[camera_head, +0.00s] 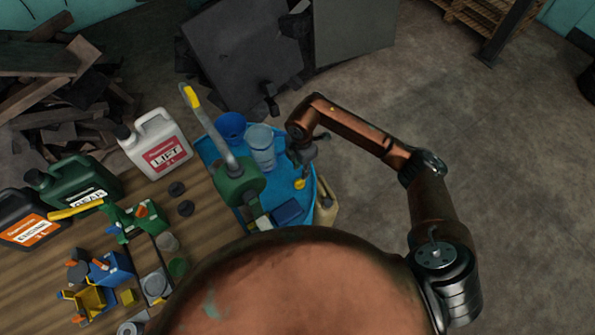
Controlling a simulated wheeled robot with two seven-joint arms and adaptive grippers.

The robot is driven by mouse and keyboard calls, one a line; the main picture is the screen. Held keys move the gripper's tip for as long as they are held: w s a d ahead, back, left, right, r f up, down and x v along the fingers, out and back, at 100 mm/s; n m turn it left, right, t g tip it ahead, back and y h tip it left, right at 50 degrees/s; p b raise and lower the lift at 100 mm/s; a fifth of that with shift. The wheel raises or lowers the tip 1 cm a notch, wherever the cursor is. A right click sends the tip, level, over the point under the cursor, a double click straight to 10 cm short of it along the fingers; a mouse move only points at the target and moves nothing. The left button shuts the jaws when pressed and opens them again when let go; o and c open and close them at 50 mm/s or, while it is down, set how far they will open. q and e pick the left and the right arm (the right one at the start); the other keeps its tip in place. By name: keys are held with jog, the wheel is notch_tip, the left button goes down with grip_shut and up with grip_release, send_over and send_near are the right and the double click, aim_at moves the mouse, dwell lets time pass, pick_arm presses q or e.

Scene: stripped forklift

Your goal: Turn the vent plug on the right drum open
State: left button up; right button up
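My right arm comes in from the right and bends down over a blue surface (211,152) with a curved right edge. My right gripper (304,160) points down near that edge, and its fingers are too small and dark to read. A small yellow piece (300,184) lies just below the gripper; I cannot tell whether they touch or whether it is the vent plug. No drum can be made out for certain. My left gripper is not in view.
On the blue surface stand a blue cup (231,126), a clear cup (261,147) and a green can (240,186) with a long spout. Jugs, including a white one (155,145), stand on the wooden table (210,222). Dark panels (245,55) stand behind; the floor right is clear.

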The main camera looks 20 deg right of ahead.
aim_at(300, 179)
jog(key=f, duration=0.5)
jog(key=shift+s+a+p, duration=0.1)
jog(key=shift+a+p, duration=0.2)
jog(key=shift+f, duration=0.4)
jog(key=shift+s+d+f, duration=0.1)
jog(key=shift+f, duration=0.2)
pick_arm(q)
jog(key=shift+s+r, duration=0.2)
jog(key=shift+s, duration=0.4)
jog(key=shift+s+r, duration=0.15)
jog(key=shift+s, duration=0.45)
pick_arm(e)
grip_shut()
